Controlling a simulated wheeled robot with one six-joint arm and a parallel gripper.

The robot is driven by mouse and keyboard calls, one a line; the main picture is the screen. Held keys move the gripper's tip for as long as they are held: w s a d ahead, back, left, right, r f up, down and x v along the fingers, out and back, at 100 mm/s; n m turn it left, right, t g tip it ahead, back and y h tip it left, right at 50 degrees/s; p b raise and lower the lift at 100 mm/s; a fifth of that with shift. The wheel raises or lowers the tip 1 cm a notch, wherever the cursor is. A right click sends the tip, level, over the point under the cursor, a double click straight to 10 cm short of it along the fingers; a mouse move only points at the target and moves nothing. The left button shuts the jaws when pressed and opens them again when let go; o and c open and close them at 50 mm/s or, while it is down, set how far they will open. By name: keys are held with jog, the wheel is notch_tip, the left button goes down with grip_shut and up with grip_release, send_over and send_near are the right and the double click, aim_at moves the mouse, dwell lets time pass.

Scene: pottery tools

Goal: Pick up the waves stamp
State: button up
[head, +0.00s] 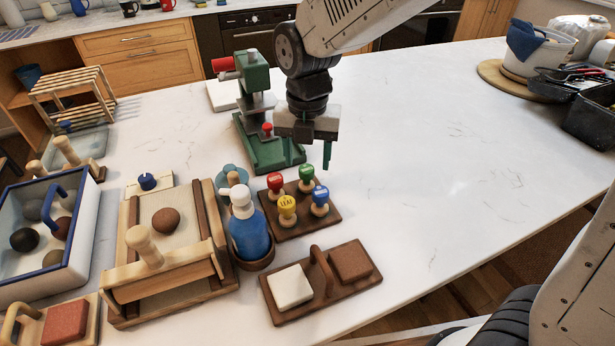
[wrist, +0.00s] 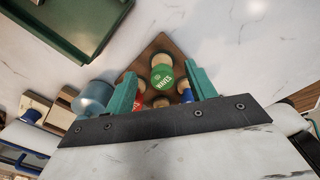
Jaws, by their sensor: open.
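The waves stamp (head: 306,172) has a green top and a pale wooden body. It stands upright at the back of a dark wooden board (head: 328,216), among red, yellow and blue stamps. In the wrist view its green top, labelled WAVES (wrist: 162,78), shows between the fingers. My gripper (head: 307,158) is open and empty, pointing down above the board's back edge. The fingers appear apart from the stamp. The other stamps are partly hidden behind the gripper in the wrist view.
Close neighbours are the red stamp (head: 275,181), blue stamp (head: 320,195) and yellow LEAF stamp (head: 287,204). A blue bottle (head: 248,238) stands to the left, a green press (head: 256,95) behind. A two-block tray (head: 318,296) lies in front. The counter to the right is clear.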

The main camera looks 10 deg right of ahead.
aim_at(307, 167)
jog(key=f, duration=0.2)
jog(key=s+f, duration=0.1)
jog(key=f, duration=0.1)
jog(key=shift+a+f, duration=0.1)
jog(key=shift+f, duration=0.1)
jog(key=shift+c, duration=0.4)
jog(key=c, duration=1)
